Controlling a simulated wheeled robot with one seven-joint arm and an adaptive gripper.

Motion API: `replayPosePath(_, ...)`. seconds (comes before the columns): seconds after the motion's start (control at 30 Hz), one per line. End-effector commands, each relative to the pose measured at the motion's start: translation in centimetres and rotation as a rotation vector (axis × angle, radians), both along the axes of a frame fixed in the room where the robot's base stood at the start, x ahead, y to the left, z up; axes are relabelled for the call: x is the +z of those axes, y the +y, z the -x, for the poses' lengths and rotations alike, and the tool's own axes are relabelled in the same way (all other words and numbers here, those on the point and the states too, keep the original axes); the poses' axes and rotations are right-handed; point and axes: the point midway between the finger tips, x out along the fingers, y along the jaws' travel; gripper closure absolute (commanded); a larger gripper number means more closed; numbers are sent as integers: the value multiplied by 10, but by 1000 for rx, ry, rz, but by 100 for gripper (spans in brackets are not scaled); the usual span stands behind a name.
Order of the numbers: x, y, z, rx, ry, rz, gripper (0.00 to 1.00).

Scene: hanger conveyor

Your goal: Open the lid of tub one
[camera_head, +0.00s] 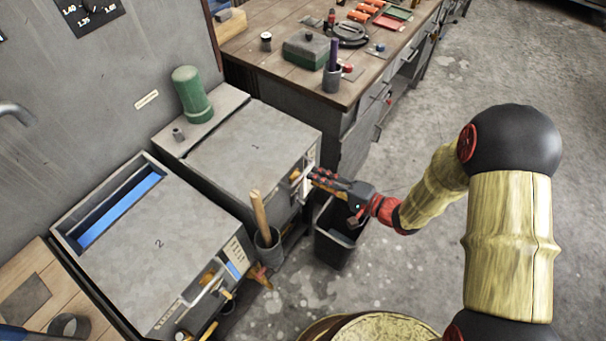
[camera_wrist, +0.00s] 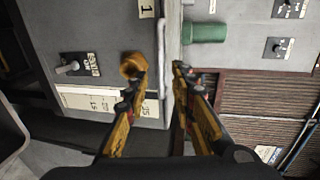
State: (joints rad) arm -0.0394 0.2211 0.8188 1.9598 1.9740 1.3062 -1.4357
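Tub one is the grey box with a flat lid (camera_head: 258,142) marked 1, and the lid lies closed in the head view. In the wrist view its front panel (camera_wrist: 100,35) carries a "1" label, and a thin pale handle (camera_wrist: 161,60) stands near the lid's edge. My gripper (camera_head: 316,177) is at the front right side of tub one, level with its upper front. In the wrist view my gripper (camera_wrist: 157,69) has its two fingers apart, with the handle between them, closer to the left finger. I cannot tell whether a finger touches it.
Tub two (camera_head: 150,250) stands left of tub one, with a blue-lined opening at its back. A green cylinder (camera_head: 192,93) stands behind tub one's lid. A wooden-handled tool in a grey cup (camera_head: 268,247) and a dark bin (camera_head: 338,238) are near my gripper. A workbench (camera_head: 285,75) stands behind.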

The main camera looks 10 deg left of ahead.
Motion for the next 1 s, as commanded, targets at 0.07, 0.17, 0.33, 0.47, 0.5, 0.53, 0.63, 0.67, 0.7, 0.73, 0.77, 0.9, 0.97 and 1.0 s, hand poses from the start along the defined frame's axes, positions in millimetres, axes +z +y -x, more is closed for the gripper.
replayPosePath(0.07, -4, 13, -4, 5, -1, 0, 75)
replayPosePath(0.17, -7, 28, -10, 5, -1, 0, 75)
replayPosePath(0.33, -11, 46, -18, 4, 0, 1, 75)
replayPosePath(0.47, -12, 53, -21, 3, 0, 0, 75)
replayPosePath(0.5, -12, 53, -21, 3, 1, 0, 75)
replayPosePath(0.53, -12, 54, -22, 3, 1, 0, 75)
replayPosePath(0.63, -11, 54, -22, 2, 0, 0, 75)
replayPosePath(0.67, -11, 54, -22, 2, 0, 0, 75)
replayPosePath(0.7, -11, 54, -22, 2, 0, 0, 75)
replayPosePath(0.73, -11, 54, -22, 2, 0, 0, 75)
replayPosePath(0.77, -11, 54, -22, 2, 0, 0, 75)
replayPosePath(0.9, -11, 54, -21, 2, 0, 0, 83)
replayPosePath(0.97, -11, 54, -21, 2, 1, 1, 87)
replayPosePath(1.0, -11, 54, -21, 2, 1, 1, 89)
